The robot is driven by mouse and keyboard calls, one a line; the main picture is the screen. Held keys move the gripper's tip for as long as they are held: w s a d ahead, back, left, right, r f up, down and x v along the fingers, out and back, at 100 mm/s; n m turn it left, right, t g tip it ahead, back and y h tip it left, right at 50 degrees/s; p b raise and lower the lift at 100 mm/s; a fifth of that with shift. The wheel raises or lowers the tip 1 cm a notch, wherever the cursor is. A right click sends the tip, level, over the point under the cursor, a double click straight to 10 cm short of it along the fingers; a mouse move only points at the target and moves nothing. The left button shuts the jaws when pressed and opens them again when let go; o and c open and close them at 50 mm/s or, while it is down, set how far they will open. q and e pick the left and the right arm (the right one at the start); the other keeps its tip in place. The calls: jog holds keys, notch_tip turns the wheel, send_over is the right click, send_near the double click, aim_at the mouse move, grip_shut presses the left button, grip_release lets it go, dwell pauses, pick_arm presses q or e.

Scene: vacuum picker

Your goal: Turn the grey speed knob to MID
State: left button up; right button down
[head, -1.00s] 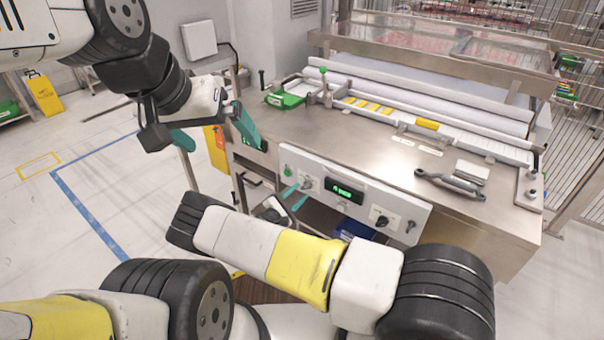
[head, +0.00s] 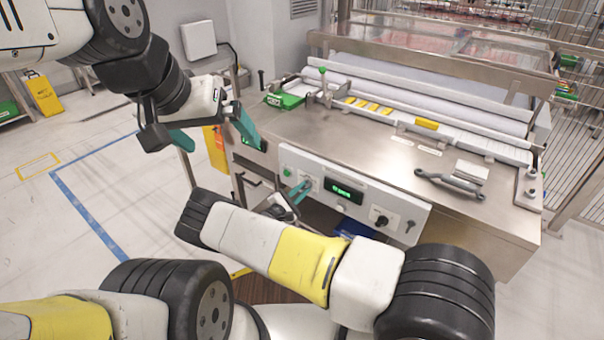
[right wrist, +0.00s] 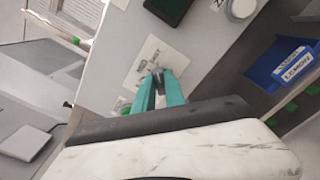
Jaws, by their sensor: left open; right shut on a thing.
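The grey speed knob (right wrist: 157,72) sits on a pale label plate (right wrist: 146,58) on the machine's front panel (head: 362,205). My right gripper (right wrist: 159,80) is shut on the knob, with its teal fingertips on either side of it. In the head view the right gripper (head: 301,189) reaches the panel left of the green display (head: 343,191), and its fingers largely hide the knob. The label's position marks are too small to read. My left gripper (head: 214,136) is open and empty at the machine's left corner, well away from the knob.
A black knob (head: 381,217) and a small key-like switch (head: 410,226) are further right on the panel. A green button (head: 287,172) is left of the grey knob. A blue bin (right wrist: 283,63) stands below the panel. A wrench-like tool (head: 450,183) lies on the steel top.

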jog(key=shift+n, duration=0.3)
jog(key=n, duration=0.4)
jog(key=shift+w, duration=0.1)
jog(key=shift+a+n, duration=0.15)
jog(key=shift+n, duration=1.95)
jog(key=c, duration=1.4)
grip_release()
jog(key=v, duration=0.7)
jog(key=shift+s+a, duration=0.25)
jog(key=shift+s, duration=0.05)
